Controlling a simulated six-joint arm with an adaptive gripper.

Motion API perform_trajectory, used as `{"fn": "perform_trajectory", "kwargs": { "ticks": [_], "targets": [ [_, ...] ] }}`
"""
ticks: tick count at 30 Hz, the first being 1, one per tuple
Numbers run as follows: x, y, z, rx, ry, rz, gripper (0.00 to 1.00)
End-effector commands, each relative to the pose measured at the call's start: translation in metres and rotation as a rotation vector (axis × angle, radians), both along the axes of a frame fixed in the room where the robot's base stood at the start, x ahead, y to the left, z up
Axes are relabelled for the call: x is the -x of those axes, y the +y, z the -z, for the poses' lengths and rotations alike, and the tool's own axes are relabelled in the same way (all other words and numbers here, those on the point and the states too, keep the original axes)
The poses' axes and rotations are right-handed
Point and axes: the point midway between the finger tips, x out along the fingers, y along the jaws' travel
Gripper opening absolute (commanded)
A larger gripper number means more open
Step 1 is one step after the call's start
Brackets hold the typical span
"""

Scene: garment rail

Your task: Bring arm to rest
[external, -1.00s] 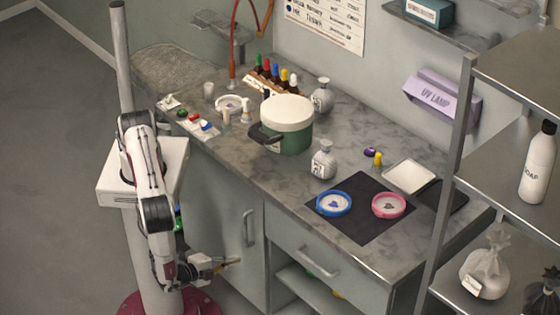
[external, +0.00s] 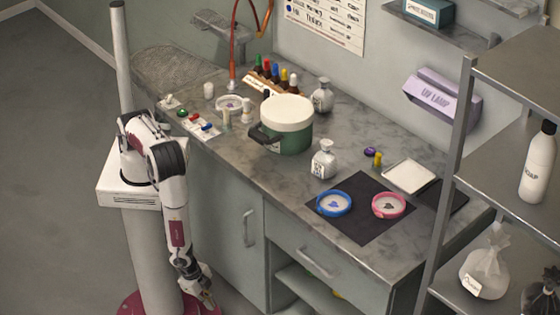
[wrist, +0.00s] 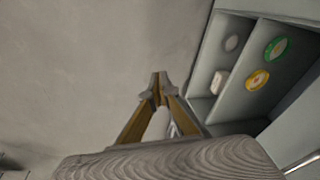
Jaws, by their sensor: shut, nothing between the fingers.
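My gripper (external: 208,300) hangs low in front of the cabinet in the external view, at the end of my downward-stretched arm. In the wrist view my gripper (wrist: 158,85) shows its two fingers brought together at the tips, with nothing between them. It is shut and empty, apart from the counter and its items. Beyond the fingers, the wrist view shows mostly bare grey floor (wrist: 80,60).
An open shelf (wrist: 207,104) with several small round items is right of my gripper in the wrist view. The counter (external: 240,190) above carries a green pot (external: 290,140), flasks and two dishes on a dark mat (external: 362,228). A metal rack (external: 500,90) stands at right.

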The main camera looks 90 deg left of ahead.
Motion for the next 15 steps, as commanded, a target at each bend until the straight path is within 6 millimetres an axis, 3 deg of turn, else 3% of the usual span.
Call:
{"fn": "perform_trajectory", "kwargs": {
  "ticks": [6, 15],
  "targets": [
    [0.004, -0.021, -0.044, 0.100, 0.107, -0.017, 0.00],
    [0.006, -0.030, -0.107, 0.189, 0.225, -0.027, 0.00]
  ]
}}
